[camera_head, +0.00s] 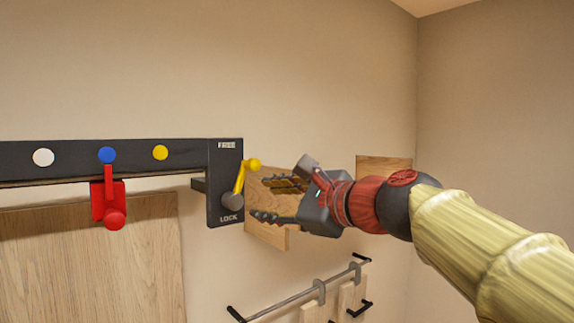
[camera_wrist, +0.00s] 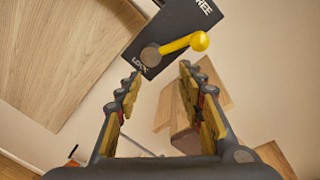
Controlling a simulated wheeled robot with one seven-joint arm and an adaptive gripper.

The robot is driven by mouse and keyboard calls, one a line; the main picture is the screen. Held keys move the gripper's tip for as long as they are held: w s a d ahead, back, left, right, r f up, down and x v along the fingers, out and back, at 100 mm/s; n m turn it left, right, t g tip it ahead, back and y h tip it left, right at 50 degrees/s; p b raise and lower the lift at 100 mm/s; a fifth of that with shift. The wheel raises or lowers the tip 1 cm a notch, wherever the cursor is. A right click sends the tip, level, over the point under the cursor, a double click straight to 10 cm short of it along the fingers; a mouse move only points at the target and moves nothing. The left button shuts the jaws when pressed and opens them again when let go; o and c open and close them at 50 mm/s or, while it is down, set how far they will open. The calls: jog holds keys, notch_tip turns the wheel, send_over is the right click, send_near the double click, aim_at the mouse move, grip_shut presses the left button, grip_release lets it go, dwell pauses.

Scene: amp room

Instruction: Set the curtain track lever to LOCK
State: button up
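The curtain track lever (camera_head: 239,181) is a yellow bar with a round yellow knob, on a grey pivot at the right end of the black track plate (camera_head: 216,199). FREE is printed at the plate's top and LOCK at its bottom. The lever slants up from the pivot, its knob toward the FREE end in the head view. The lever also shows in the wrist view (camera_wrist: 180,44), ahead of the fingertips. My gripper (camera_head: 266,200) is to the right of the lever, fingers pointing at it. The fingers (camera_wrist: 157,72) are spread and empty, apart from the lever.
A red handle (camera_head: 109,202) hangs below the black rail (camera_head: 75,161), which carries white, blue and yellow dots. Wooden boards (camera_head: 90,260) are on the wall at left and behind my gripper. A metal rail with hooks (camera_head: 305,292) is below.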

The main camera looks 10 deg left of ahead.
aim_at(257, 167)
jog(key=r+m, duration=0.2)
jog(key=r+m+t, duration=0.1)
jog(key=r+m, duration=0.3)
jog(key=shift+w+d+y, duration=0.3)
jog(key=shift+d+y, duration=0.1)
jog(key=p+x, duration=0.1)
jog(key=x, duration=0.6)
jog(key=shift+w+a, duration=0.1)
jog(key=shift+w, duration=0.05)
jog(key=shift+c, duration=0.6)
jog(key=c, duration=0.8)
grip_shut()
